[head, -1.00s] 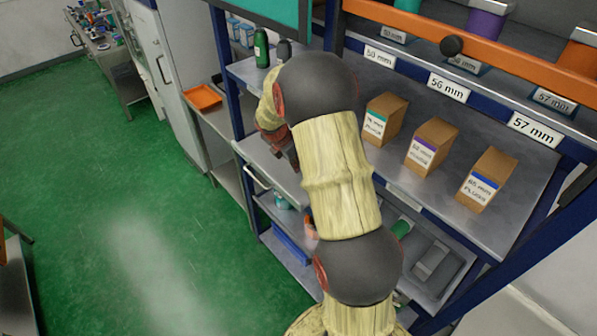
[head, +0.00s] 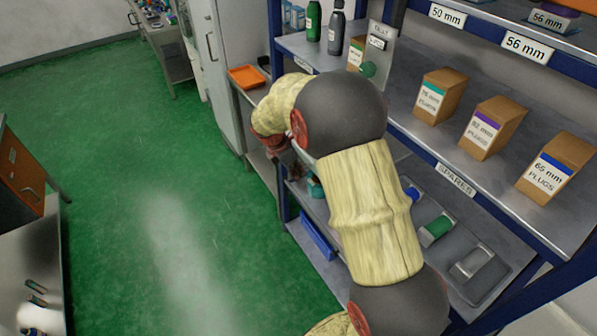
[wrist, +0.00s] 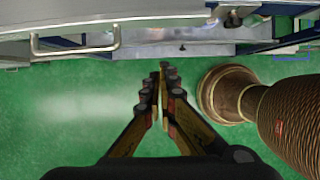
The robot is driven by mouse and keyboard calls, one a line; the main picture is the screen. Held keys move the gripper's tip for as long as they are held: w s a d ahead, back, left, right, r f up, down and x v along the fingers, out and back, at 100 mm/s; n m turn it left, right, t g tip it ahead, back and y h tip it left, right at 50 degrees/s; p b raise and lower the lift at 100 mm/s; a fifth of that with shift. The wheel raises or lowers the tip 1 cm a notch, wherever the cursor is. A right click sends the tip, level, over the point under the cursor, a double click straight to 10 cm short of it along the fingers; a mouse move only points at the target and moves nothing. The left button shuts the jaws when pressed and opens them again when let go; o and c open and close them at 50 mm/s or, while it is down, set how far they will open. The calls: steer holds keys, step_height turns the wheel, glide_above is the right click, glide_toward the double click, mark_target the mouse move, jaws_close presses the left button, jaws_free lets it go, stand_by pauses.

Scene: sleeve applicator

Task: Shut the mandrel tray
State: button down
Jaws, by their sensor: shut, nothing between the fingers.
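What looks like the mandrel tray (head: 466,222) is a grey tray with blue, green and grey cylinders in it, on the level below the spares shelf in the head view. My arm hides its left part, so I cannot tell how far out it is. In the wrist view a metal bar handle (wrist: 75,50) is on a grey front at upper left; I cannot tell if it belongs to this tray. My gripper (wrist: 162,68) is shut and empty, below and right of the handle and apart from it. In the head view my gripper (head: 286,160) is at the rack's left side, partly hidden.
Boxes of plugs (head: 490,126) stand on the spares shelf (head: 400,110). Bottles (head: 314,22) and a panel with a green knob (head: 378,45) are at its far end. A blue bin (head: 317,235) is on a low shelf. The green floor (head: 150,180) at left is open.

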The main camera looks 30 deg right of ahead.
steer(key=d+f, duration=0.6)
steer(key=shift+d+b, duration=0.25)
steer(key=shift+b, duration=0.1)
steer(key=shift+w, duration=0.1)
steer(key=shift+w+d+r+p, duration=0.1)
steer(key=shift+d+p, duration=0.65)
steer(key=shift+d, duration=0.6)
steer(key=shift+w+d+p, duration=0.1)
steer(key=shift+d+p, duration=0.6)
steer(key=shift+d, duration=0.6)
steer(key=shift+s, duration=0.1)
steer(key=shift+a, duration=0.1)
